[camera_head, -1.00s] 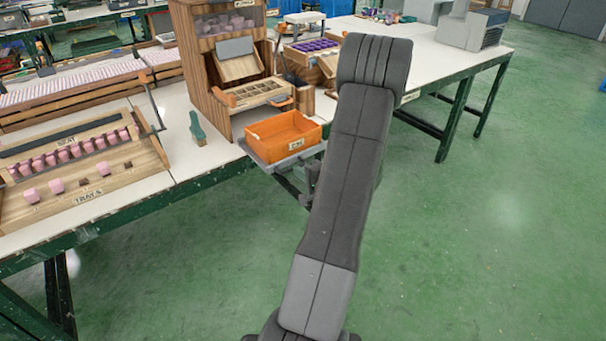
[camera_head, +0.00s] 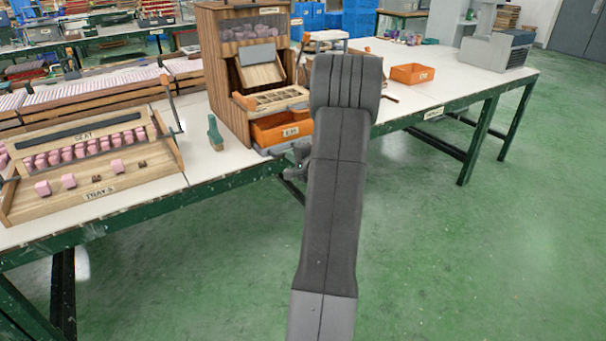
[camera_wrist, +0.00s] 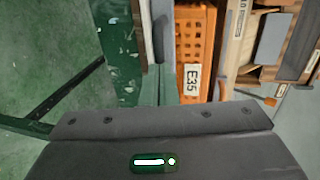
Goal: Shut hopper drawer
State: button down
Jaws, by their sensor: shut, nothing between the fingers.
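The wooden hopper (camera_head: 232,84) stands upright near the table edge, with pink blocks behind its top window. Its orange drawer (camera_head: 270,132), in a grey tray, sits at the hopper's base under the compartmented wooden tray (camera_head: 277,98). The drawer's front shows; most of its inside is hidden. In the wrist view the orange drawer (camera_wrist: 190,38) carries a label reading E35. My gripper (camera_head: 301,155) is shut and empty, low in front of the drawer's right side, partly hidden by my arm. I cannot tell whether it touches the drawer or tray.
A wooden tray rack (camera_head: 95,193) with pink blocks lies at the left. A green-handled tool (camera_head: 215,133) stands beside the hopper. Another orange bin (camera_head: 412,74) sits on the table at the right. The green floor in front of the table is clear.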

aim_at(281, 146)
jog(key=x, duration=0.2)
jog(key=r+b+x, duration=0.1)
jog(key=x, duration=0.1)
jog(key=shift+w+f, duration=0.15)
jog(key=shift+w+r, duration=0.1)
jog(key=shift+r, duration=0.15)
jog(key=shift+a+r, duration=0.1)
